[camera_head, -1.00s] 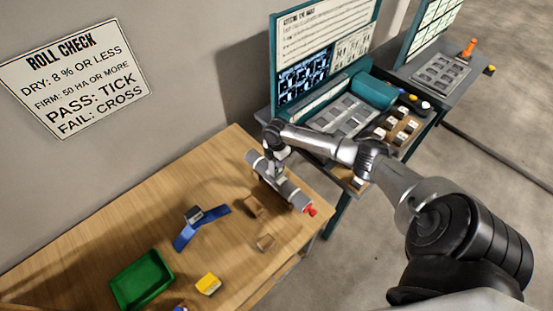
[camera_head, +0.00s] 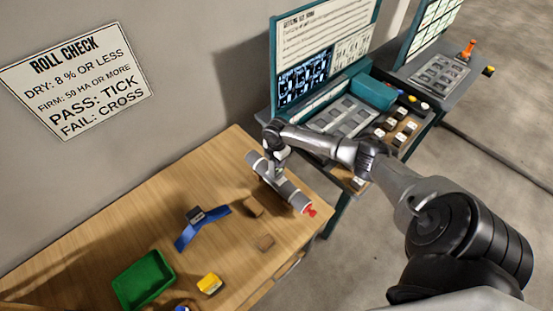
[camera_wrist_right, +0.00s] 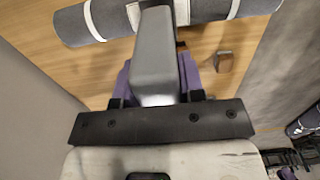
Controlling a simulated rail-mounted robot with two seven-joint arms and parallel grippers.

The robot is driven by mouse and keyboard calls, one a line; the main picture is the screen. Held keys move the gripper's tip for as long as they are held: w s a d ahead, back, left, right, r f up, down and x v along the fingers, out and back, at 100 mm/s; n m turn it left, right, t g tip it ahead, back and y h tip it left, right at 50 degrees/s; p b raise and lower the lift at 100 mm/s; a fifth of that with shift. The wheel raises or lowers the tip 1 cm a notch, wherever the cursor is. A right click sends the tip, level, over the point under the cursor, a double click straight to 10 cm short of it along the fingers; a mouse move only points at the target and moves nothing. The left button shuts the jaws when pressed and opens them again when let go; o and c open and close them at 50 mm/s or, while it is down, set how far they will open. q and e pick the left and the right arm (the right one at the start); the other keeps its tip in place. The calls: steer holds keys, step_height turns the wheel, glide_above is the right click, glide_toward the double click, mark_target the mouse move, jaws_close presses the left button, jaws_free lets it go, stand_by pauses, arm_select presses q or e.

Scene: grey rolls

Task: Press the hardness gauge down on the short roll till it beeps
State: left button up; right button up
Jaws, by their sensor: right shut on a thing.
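A grey roll (camera_head: 290,193) with white bands lies on the wooden table near its right end, with a red piece at its near end. It also crosses the top of the right wrist view (camera_wrist_right: 78,24). I cannot tell whether it is the short one. My right gripper (camera_head: 279,163) is over the roll's far part. In the right wrist view its purple fingers (camera_wrist_right: 156,80) are shut on a grey block-shaped body, seemingly the hardness gauge (camera_wrist_right: 155,50). The gauge's tip is hidden, so contact with the roll cannot be told. My left gripper is not in view.
A teal-edged workstation (camera_head: 377,92) stands to the right. A wall sign (camera_head: 75,77) hangs at left.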

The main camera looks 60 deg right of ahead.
step_height(320, 180, up, 3)
steer(key=p, duration=0.2)
steer(key=shift+r+p, duration=0.15)
steer(key=shift+p, duration=0.15)
steer(key=shift+r+p, duration=1.35)
